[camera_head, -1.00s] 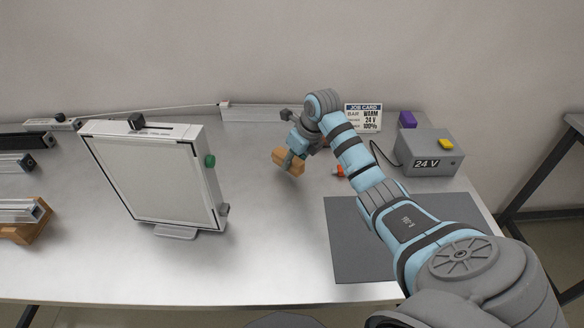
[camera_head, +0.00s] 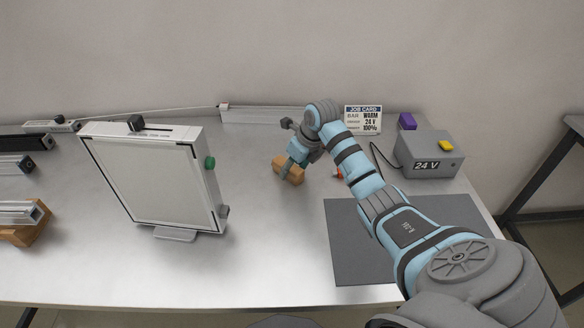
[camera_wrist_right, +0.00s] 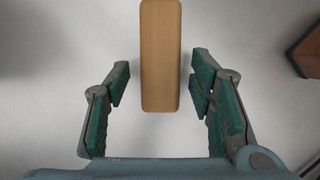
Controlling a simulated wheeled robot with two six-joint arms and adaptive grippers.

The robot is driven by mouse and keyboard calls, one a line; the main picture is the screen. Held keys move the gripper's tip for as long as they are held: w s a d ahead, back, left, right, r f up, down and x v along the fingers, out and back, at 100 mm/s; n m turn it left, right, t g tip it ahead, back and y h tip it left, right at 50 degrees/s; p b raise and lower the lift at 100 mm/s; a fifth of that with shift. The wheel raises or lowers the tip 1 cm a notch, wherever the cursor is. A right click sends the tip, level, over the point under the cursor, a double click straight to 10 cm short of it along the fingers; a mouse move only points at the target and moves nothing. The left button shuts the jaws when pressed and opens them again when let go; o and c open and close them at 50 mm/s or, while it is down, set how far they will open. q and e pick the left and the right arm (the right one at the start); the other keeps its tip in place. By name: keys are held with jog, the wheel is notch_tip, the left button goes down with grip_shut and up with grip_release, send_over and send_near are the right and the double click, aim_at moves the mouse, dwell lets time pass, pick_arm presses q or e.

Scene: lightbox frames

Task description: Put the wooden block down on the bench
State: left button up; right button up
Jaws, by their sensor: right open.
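The wooden block (camera_head: 291,172) is at the middle of the metal bench (camera_head: 265,240), right of the framed light panel, and appears to rest on the bench top. My right gripper (camera_head: 291,166) is over it, pointing down. In the right wrist view the block (camera_wrist_right: 160,57) lies between the two green-padded fingers of the open gripper (camera_wrist_right: 160,80), with a clear gap on each side. The fingers hide part of the block in the head view. My left gripper is not in view.
The light panel (camera_head: 155,185) stands to the left. A grey mat (camera_head: 365,245) lies under my right arm. A job card (camera_head: 363,120), a purple block (camera_head: 407,121) and a 24 V box (camera_head: 425,155) stand at the back right. Bench in front of the block is clear.

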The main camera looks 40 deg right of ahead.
jog(key=p+v, duration=0.1)
jog(key=v, duration=1)
jog(key=shift+r, duration=0.25)
jog(key=shift+s, duration=0.1)
